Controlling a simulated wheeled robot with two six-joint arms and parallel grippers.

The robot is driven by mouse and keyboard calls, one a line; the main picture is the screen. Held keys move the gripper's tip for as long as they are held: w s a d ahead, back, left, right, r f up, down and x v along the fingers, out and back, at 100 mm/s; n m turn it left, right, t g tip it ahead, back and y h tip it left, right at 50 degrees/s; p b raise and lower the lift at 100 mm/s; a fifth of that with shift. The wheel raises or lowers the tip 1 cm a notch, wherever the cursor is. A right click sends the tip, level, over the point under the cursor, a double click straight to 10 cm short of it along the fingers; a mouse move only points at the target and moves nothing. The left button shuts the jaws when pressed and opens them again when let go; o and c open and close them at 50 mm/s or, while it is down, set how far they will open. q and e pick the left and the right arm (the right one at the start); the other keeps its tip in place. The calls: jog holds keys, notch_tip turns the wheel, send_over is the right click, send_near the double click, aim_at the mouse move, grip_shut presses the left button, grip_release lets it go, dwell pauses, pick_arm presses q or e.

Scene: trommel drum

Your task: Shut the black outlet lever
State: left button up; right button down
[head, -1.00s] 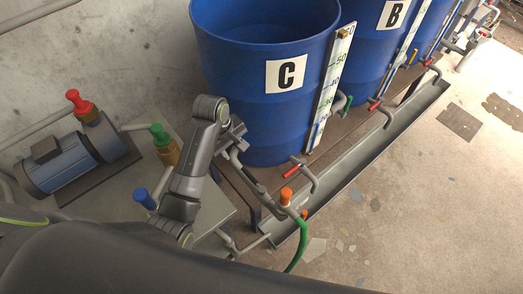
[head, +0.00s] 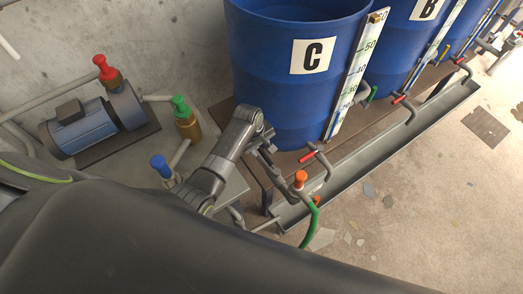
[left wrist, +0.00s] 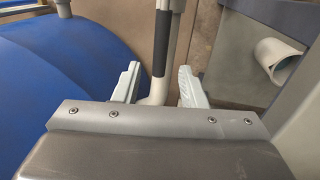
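The black outlet lever shows in the left wrist view as a black sleeve (left wrist: 161,42) on a pale grey bar. The bar runs down between the two fingers of my left gripper (left wrist: 158,86). The fingers are open, one on each side, with a gap to the bar; I cannot tell how deep it sits between them. In the head view my left gripper (head: 265,143) is at the lower front of blue drum C (head: 280,100). The lever is hard to make out there beside the gripper. My right gripper is not in view.
An orange-capped valve (head: 300,180) with a green hose (head: 313,222) stands right of the gripper. A red lever (head: 308,156) and a metal trough (head: 350,163) lie beyond. A blue pump (head: 82,130) and blue-capped valve (head: 160,165) are left. A pale pipe end (left wrist: 275,55) is right in the wrist view.

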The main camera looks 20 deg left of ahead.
aim_at(265, 157)
pick_arm(q)
jog(key=shift+w+d+f, duration=0.1)
jog(key=shift+f, duration=0.65)
jog(key=shift+w+d+f, duration=0.1)
jog(key=shift+f, duration=0.6)
jog(key=shift+c, duration=0.4)
grip_shut()
